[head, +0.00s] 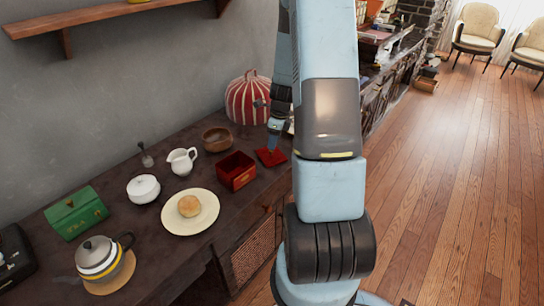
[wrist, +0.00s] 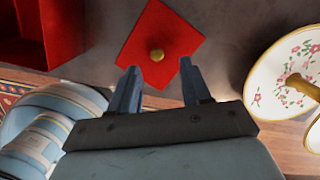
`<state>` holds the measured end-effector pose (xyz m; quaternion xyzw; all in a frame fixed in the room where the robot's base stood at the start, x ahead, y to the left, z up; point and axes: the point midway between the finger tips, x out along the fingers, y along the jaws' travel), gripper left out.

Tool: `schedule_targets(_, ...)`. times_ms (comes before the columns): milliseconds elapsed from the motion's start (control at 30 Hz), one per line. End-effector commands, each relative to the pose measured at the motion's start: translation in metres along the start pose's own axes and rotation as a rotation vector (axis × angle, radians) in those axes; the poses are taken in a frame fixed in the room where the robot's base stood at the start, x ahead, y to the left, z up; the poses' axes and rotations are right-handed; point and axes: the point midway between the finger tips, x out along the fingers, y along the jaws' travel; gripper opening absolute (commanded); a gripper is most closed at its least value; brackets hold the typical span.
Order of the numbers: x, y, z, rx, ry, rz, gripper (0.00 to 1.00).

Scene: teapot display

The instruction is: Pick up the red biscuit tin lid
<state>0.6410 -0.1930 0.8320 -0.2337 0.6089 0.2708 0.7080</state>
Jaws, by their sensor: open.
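The red biscuit tin lid (wrist: 160,35) is a flat red square with a small round brass knob (wrist: 157,55) in its middle. It lies on the dark sideboard, and in the head view (head: 271,157) it is partly covered by my arm's end. My gripper (wrist: 158,72) is open, with its two fingertips apart at the lid's near edge and the knob just beyond and between them. Nothing is held. The open red square tin (head: 236,171) stands to the left of the lid, and its side also shows in the wrist view (wrist: 62,25).
A floral two-tier stand (wrist: 290,75) stands close on the right in the wrist view. A wooden bowl (head: 216,139), a white jug (head: 182,161) and a plate (head: 205,223) with a bun stand left of the lid. A red striped tea cosy (head: 247,100) is behind.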

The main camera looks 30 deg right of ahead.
Motion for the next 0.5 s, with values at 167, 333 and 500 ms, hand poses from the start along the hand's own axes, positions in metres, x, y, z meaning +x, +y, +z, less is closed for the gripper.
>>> schedule_targets(167, 0.025, 0.003, 0.004, 0.0, 0.001, 0.005, 0.48)
schedule_targets(333, 0.04, 0.003, 0.004, 0.001, 0.0, 0.003, 0.48)
schedule_targets(500, 0.044, 0.002, 0.004, 0.001, 0.0, 0.001, 0.48)
